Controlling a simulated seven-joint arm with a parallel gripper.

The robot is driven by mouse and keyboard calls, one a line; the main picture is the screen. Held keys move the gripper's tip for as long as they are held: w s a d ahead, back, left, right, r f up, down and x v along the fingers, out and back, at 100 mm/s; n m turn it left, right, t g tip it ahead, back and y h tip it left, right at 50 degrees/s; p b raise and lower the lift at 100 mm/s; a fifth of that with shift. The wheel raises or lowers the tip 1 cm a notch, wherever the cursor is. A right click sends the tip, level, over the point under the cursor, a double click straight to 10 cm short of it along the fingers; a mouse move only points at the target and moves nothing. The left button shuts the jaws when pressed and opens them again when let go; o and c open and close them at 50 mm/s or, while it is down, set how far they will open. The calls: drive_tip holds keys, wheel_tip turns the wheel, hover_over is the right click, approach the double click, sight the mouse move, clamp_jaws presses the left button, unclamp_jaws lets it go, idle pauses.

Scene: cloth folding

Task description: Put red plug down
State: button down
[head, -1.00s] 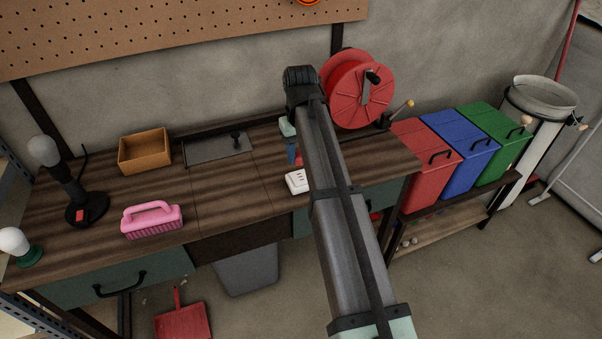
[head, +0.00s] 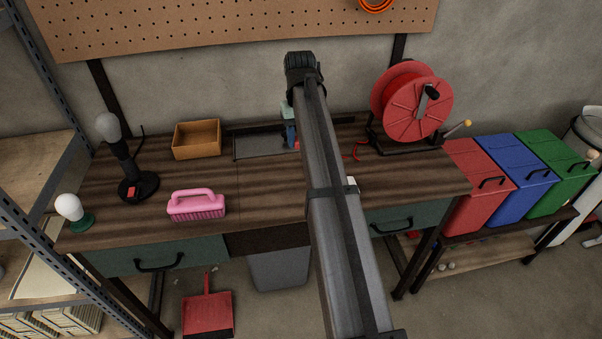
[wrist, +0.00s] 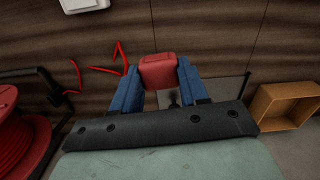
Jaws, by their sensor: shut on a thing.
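The red plug (wrist: 158,71) is gripped between the two blue fingers of my gripper (wrist: 160,76) in the wrist view. In the head view my gripper (head: 292,138) is mostly hidden behind my arm, with a bit of blue and red showing above the back of the wooden workbench (head: 150,208). I cannot tell whether the plug touches the bench top. A red cable (wrist: 98,69) lies beside the gripper in the wrist view. A white socket block (wrist: 85,4) shows at the top edge there; in the head view my arm covers most of it.
The red cable reel (head: 408,108) stands at the bench's back right. A wooden box (head: 197,139), a grey plate (head: 258,145), a pink brush (head: 197,206), a black lamp stand (head: 137,187) and a bulb (head: 70,208) are left of my arm. Bare bench lies between brush and arm.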

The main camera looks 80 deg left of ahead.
drive_tip(key=shift+a+r, duration=0.1)
drive_tip(key=shift+a, duration=0.3)
drive_tip(key=shift+d+f+m, duration=0.1)
drive_tip(key=shift+f+m, duration=0.25)
drive_tip(key=shift+m, duration=0.15)
approach(300, 173)
drive_tip(key=shift+f, duration=2.65)
drive_tip(key=shift+f, duration=0.6)
drive_tip(key=c, duration=0.6)
unclamp_jaws()
drive_tip(key=shift+r, duration=0.1)
wheel_tip(300, 173, up, 13)
